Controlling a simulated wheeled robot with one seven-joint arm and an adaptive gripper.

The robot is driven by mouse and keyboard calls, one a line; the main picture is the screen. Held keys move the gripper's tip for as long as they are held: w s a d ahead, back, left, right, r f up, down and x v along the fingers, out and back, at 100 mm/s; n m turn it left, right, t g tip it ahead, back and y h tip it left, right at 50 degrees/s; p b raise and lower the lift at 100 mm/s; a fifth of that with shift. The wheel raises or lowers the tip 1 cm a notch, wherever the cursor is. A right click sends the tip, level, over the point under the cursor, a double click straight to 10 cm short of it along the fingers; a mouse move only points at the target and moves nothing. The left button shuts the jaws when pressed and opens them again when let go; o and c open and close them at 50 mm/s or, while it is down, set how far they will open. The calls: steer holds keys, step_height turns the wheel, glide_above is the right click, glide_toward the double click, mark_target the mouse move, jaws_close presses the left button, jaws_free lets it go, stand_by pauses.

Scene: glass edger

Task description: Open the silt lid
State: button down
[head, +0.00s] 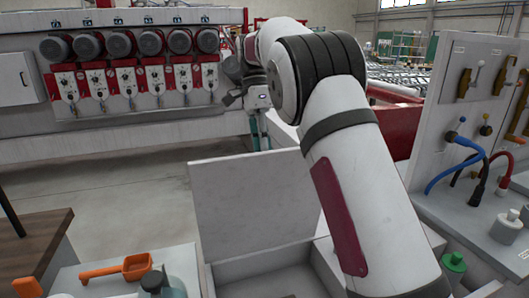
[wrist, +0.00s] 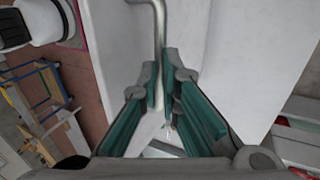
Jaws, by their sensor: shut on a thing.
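The silt lid (head: 245,200) is a flat pale grey panel. In the head view it stands raised at a steep angle along the far side of an open pale box (head: 262,267). The pale lid surface (wrist: 232,55) fills much of that view beside the handle. The handle is hidden in the head view.
A panel with valves and blue and red hoses (head: 455,150) stands at the right. Motors (head: 120,44) line the machine behind. Open floor lies at centre left.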

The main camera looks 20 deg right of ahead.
steer(key=shift+w+f+g, duration=0.15)
steer(key=shift+w+f, duration=0.15)
steer(key=shift+f, duration=0.3)
steer(key=shift+w+f+g, duration=0.15)
steer(key=shift+w+f, duration=0.15)
steer(key=shift+f, duration=0.3)
steer(key=c, duration=1.5)
jaws_free()
steer(key=shift+w, duration=0.1)
steer(key=shift+c, duration=0.2)
